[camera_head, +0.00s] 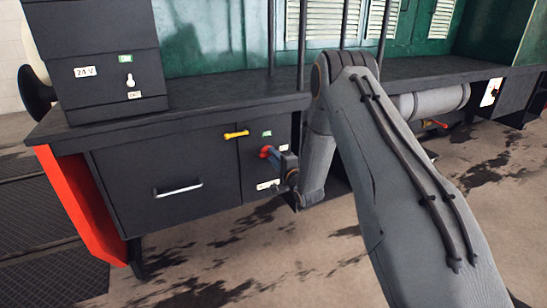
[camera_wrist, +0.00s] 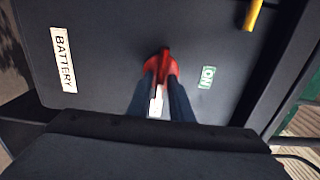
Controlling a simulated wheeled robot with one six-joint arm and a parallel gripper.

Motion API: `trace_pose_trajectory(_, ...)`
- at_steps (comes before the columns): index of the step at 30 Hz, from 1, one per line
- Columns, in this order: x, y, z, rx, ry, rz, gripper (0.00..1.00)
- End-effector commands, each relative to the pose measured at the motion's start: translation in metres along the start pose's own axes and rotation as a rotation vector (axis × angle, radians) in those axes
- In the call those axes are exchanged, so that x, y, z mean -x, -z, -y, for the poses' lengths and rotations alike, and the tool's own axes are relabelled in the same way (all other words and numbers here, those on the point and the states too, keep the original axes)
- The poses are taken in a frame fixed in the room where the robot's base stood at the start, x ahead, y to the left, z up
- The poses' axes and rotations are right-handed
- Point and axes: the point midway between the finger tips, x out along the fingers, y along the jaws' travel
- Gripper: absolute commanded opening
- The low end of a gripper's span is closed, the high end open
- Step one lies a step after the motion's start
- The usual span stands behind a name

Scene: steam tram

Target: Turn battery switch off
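The battery switch is a red rotary knob (camera_head: 266,152) on the dark cabinet front. It also shows in the wrist view (camera_wrist: 165,57). A green ON label (camera_wrist: 208,77) lies to its right there, and a white BATTERY label (camera_wrist: 63,60) to its left. A small white plate, its text unreadable, shows between my fingers. The knob's ridge runs roughly up and down in the wrist view, not toward ON. My gripper (camera_wrist: 161,82) is at the knob, its two fingers close together on either side of the ridge, seemingly gripping it. The fingers hide part of the knob.
A yellow handle (camera_head: 236,134) sticks out just left of the switch panel, and a drawer with a metal handle (camera_head: 178,189) is further left. A 24 V box (camera_head: 112,82) stands on the worktop (camera_head: 215,108) above. Open floor lies in front.

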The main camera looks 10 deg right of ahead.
Motion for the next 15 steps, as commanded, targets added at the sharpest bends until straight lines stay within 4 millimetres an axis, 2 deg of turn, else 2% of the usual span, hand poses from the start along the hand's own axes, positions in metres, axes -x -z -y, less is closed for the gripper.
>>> trace_pose_trajectory(10, 0.001, 0.000, 0.000, 0.001, 0.000, 0.000, 0.29)
trace_pose_trajectory(15, 0.016, 0.001, 0.000, 0.001, -0.002, -0.001, 0.29)
